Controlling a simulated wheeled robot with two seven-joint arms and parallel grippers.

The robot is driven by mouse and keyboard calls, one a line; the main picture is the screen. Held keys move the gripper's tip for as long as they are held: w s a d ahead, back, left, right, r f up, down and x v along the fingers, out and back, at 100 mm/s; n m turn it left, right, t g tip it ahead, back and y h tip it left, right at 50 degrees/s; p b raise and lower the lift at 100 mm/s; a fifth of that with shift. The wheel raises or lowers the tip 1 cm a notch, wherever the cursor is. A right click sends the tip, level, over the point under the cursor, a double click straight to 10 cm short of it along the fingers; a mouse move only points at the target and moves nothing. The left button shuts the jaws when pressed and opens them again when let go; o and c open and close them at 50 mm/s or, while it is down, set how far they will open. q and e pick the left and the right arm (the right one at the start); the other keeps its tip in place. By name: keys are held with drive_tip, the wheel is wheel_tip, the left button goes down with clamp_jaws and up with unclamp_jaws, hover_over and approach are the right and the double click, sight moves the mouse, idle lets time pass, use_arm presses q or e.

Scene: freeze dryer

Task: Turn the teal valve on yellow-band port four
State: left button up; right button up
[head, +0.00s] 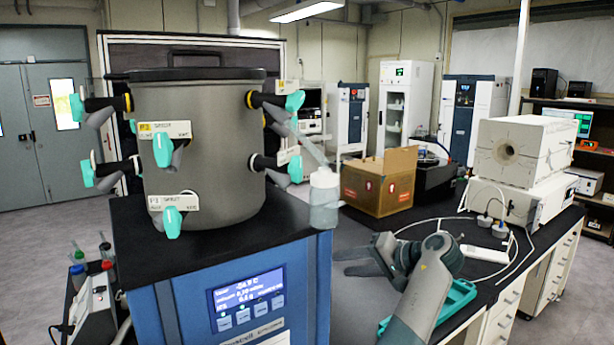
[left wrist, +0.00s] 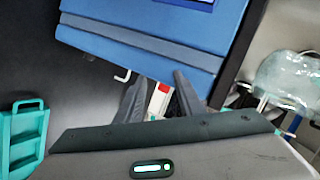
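The grey freeze-dryer drum (head: 215,110) carries several ports with teal valves. The upper right port has a yellow band (head: 251,99), a teal valve (head: 295,101) and a yellowish label (head: 280,95) whose number is too small to read. The upper left port also has a yellow band (head: 127,102). The front upper valve (head: 163,150) hangs under a yellow label that seems to read P3. My left gripper (head: 342,262) is open and empty, low over the bench right of the blue base, well below the valves. Its parted fingers (left wrist: 155,95) show in the left wrist view. My right gripper is out of view.
The blue base (head: 230,285) also shows in the left wrist view (left wrist: 150,40). A teal tray (head: 455,300), cardboard box (head: 380,182) and white furnace (head: 525,150) stand to the right.

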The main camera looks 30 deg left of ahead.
use_arm(q)
drive_tip(key=s+d+r+n+g+y, duration=0.1)
drive_tip(key=d+r, duration=0.1)
drive_tip(key=r, duration=1.1)
drive_tip(key=s+d+r+n+g+y, duration=0.1)
drive_tip(key=d+r+y, duration=0.1)
drive_tip(key=r, duration=1.1)
drive_tip(key=s+d+r+n+g+y, duration=0.1)
drive_tip(key=d+r, duration=0.3)
drive_tip(key=r, duration=0.9)
drive_tip(key=shift+r+n+g+y, duration=0.25)
drive_tip(key=shift+n+g+y, duration=0.15)
drive_tip(key=shift+n+y, duration=0.15)
drive_tip(key=shift+s+d, duration=0.1)
drive_tip(key=shift+a, duration=0.2)
drive_tip(key=p, duration=0.6)
approach(301, 100)
drive_tip(key=a, duration=0.5)
drive_tip(key=s+a, duration=0.1)
drive_tip(key=a, duration=0.1)
drive_tip(key=shift+a+r, duration=0.2)
drive_tip(key=shift+a, duration=0.1)
drive_tip(key=shift+s+a+f+p, duration=0.1)
drive_tip(key=shift+a+p, duration=0.25)
drive_tip(key=shift+a, duration=0.15)
